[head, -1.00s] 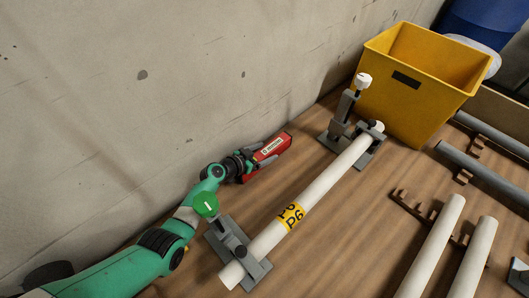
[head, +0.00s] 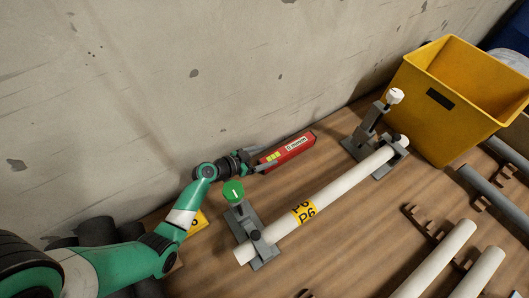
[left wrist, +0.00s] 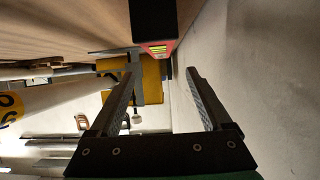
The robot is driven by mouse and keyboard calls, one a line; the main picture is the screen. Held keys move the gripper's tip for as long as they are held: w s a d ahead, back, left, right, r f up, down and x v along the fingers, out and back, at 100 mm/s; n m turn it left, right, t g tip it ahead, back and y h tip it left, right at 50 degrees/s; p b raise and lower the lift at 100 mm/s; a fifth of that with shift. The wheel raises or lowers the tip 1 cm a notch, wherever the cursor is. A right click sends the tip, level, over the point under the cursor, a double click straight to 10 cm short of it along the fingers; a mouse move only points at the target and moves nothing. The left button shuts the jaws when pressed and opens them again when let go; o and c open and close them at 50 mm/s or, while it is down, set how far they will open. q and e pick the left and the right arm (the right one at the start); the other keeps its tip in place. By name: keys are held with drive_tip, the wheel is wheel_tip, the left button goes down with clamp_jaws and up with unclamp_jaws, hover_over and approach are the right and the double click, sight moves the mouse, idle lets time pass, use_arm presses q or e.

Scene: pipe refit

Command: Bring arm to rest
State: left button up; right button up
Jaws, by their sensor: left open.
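My left arm comes in from the left in the head view. Its gripper (head: 262,162) is open beside the wall, near the left end of a red tool (head: 290,149) with a white label and a yellow-green patch. In the left wrist view the two fingers (left wrist: 160,75) stand apart with nothing between them. The red tool's end (left wrist: 157,48) shows beyond them, at the top. My right gripper is not in view.
A white pipe (head: 335,190) with a yellow P6 band lies in two grey clamps, one with a green knob (head: 233,191), one with a white knob (head: 396,95). A yellow bin (head: 455,110) stands at the back right. Loose pipes (head: 437,258) lie at the right.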

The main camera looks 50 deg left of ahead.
use_arm(q)
drive_tip(key=shift+w, duration=0.1)
idle(0.4)
drive_tip(key=w+d+r+m+t+p, duration=0.1)
drive_tip(key=w+d+r+t+p, duration=0.15)
drive_tip(key=r, duration=1.05)
drive_tip(key=w+d+r+m+t+p, duration=0.1)
drive_tip(key=w+d+r+p, duration=0.2)
drive_tip(key=r, duration=1)
drive_tip(key=w+d+r+m+t+p, duration=0.15)
drive_tip(key=w+r, duration=0.25)
drive_tip(key=r, duration=0.9)
drive_tip(key=s+d+r+t+h+p, duration=0.1)
drive_tip(key=s+d+r+t+p, duration=0.15)
drive_tip(key=r, duration=0.75)
drive_tip(key=s+d+r+t+h+p, duration=0.15)
drive_tip(key=d+r, duration=0.25)
drive_tip(key=r, duration=0.7)
drive_tip(key=s+d+r+n+t+y+p, duration=0.1)
drive_tip(key=s+d+r+n+t+p, duration=0.15)
drive_tip(key=s+r+p, duration=0.65)
drive_tip(key=s+d+r+n+t+y, duration=0.1)
drive_tip(key=s+d+r+t, duration=0.15)
drive_tip(key=r, duration=1.35)
wheel_tip(320, 180, up, 32)
drive_tip(key=p, duration=3.3)
drive_tip(key=shift+a+r+h, duration=0.15)
drive_tip(key=shift+a+h, duration=0.15)
drive_tip(key=shift+h, duration=0.05)
drive_tip(key=shift+s, duration=0.1)
